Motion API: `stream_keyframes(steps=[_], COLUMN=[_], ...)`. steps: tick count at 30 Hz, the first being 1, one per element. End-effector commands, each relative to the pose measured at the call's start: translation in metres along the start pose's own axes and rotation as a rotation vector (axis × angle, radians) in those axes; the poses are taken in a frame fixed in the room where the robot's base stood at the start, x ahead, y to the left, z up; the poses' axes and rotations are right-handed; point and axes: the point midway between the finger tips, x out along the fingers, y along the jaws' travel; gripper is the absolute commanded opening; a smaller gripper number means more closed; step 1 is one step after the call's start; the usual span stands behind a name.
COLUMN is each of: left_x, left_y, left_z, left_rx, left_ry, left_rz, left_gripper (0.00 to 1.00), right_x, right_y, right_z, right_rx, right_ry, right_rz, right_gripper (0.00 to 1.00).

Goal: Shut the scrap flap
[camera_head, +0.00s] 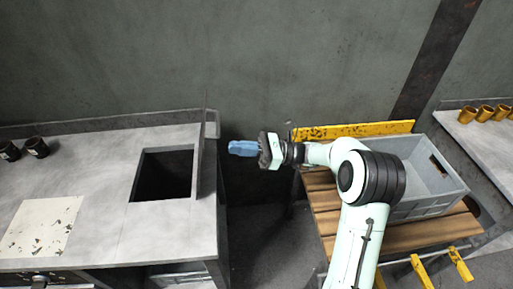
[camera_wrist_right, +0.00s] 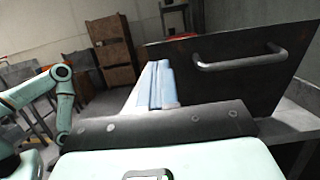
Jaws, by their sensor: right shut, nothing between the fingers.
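The scrap flap (camera_head: 201,146) stands open, upright along the right side of the dark square opening (camera_head: 163,175) in the grey bench top. In the head view it shows nearly edge-on. In the right wrist view it is a dark panel (camera_wrist_right: 225,85) with a metal bar handle (camera_wrist_right: 240,61). My right gripper (camera_head: 232,148) has blue fingers, shut and empty, to the right of the flap and apart from it in the head view. Its fingers (camera_wrist_right: 157,85) overlap the panel's left part in the wrist view. My left gripper is not in view.
The grey bench (camera_head: 100,160) carries two dark cups (camera_head: 36,147) and a pale worn plate (camera_head: 42,227). On the right, a grey crate (camera_head: 425,208) stands on a wooden slatted table (camera_head: 325,205) with a yellow rail (camera_head: 355,130). A floor gap separates bench and table.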

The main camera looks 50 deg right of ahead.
Motion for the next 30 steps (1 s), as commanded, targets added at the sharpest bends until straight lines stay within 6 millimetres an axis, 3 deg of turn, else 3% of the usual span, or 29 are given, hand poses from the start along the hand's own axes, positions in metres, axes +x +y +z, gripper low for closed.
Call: stream_keyframes(steps=[3, 10, 30], left_x=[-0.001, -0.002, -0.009], left_y=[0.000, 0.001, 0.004], left_z=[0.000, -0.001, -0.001], left_rx=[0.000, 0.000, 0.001], left_ry=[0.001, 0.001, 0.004], left_rz=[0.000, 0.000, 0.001], left_gripper=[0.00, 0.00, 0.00], right_x=[0.025, 0.054, 0.067], right_y=[0.001, 0.000, 0.000], right_z=[0.001, 0.000, 0.002], right_rx=[-0.001, -0.001, -0.002], right_ry=[0.000, 0.000, 0.025], right_rz=[0.004, 0.002, 0.002], right_gripper=[0.00, 0.00, 0.00])
